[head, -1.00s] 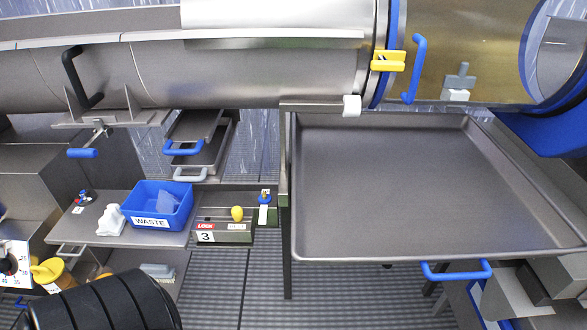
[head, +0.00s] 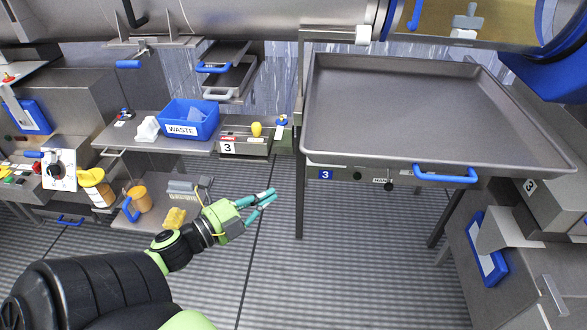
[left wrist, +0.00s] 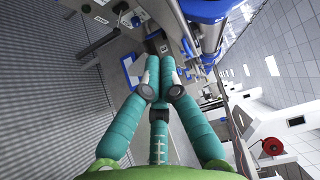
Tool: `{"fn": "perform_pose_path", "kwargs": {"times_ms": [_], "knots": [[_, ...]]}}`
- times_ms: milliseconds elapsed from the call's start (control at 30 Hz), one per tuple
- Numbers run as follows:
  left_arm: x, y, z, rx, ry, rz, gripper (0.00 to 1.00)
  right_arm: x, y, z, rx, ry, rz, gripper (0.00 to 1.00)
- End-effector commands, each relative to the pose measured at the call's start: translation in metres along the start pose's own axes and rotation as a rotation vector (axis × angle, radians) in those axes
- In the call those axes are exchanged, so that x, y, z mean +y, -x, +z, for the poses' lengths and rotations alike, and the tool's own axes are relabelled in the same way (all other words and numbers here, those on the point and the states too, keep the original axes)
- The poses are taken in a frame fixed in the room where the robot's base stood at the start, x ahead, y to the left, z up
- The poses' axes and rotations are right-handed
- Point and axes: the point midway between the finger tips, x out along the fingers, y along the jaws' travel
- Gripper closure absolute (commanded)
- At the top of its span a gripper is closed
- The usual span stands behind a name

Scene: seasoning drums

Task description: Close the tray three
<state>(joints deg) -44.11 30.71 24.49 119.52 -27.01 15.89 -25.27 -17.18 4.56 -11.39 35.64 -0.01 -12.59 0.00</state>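Tray three is the large, empty, shallow metal tray (head: 430,110) at the right of the head view. It sits under the big drum. A blue handle (head: 446,174) is on its front edge, and a blue label with a 3 (head: 326,174) is below its front left corner. My left gripper (head: 274,194) is in front of the tray's left end, to the left of the handle and apart from it. My right gripper is not in view.
A blue WASTE bin (head: 187,119) and a box marked 3 (head: 243,143) stand at the left. The floor before the tray is clear.

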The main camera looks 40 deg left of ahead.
Motion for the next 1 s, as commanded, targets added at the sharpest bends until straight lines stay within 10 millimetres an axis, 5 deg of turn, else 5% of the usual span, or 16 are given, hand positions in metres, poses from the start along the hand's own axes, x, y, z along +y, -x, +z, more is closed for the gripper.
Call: {"fn": "perform_pose_path", "kwargs": {"times_ms": [500,1000], "knots": [[-0.002,-0.092,0.011,-0.004,0.0,0.0,1.0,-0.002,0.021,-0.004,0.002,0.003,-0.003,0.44],[0.001,-0.109,0.029,-0.001,0.004,0.002,1.0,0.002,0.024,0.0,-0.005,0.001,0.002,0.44]]}}
